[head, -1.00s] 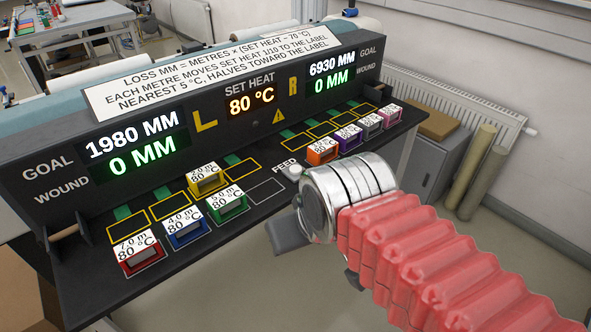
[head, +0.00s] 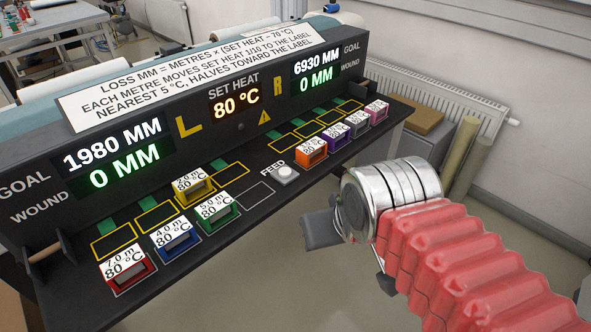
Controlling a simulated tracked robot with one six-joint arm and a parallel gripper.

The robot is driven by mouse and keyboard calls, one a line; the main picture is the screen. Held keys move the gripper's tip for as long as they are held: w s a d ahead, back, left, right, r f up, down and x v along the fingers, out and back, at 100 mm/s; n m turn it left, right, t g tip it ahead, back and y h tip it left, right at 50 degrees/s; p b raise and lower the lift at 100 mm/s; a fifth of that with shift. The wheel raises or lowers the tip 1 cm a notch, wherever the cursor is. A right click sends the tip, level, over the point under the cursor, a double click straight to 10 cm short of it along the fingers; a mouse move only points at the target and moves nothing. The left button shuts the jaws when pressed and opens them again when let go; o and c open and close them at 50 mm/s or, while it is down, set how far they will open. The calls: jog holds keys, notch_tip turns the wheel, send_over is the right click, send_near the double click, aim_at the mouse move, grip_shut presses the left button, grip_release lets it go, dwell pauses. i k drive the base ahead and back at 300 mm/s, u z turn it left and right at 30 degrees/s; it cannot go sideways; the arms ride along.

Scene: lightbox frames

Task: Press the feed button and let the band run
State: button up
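The white round feed button (head: 286,174) stands on the dark console shelf (head: 215,262) beside the FEED label. My gripper (head: 322,229) is right of and nearer than the button, apart from it; one dark finger shows, and the wrist hides the rest. The left display (head: 115,157) reads goal 1980 MM, wound 0 MM. The right display (head: 317,73) reads goal 6930 MM, wound 0 MM. Set heat (head: 236,103) reads 80 °C. A yellow block (head: 193,187) sits in a yellow-outlined left slot. Red (head: 127,271), blue (head: 177,240) and green (head: 217,214) blocks stand in front.
Orange (head: 311,153), purple (head: 336,138), grey (head: 357,125) and pink (head: 377,112) blocks line the shelf's right side. The yellow-outlined slots behind them look empty. A radiator (head: 440,98), a grey cabinet (head: 425,148) and tan rolls (head: 465,155) stand beyond the right end.

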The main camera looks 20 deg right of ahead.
aim_at(284, 172)
jog(key=z, duration=0.05)
jog(key=i, duration=1)
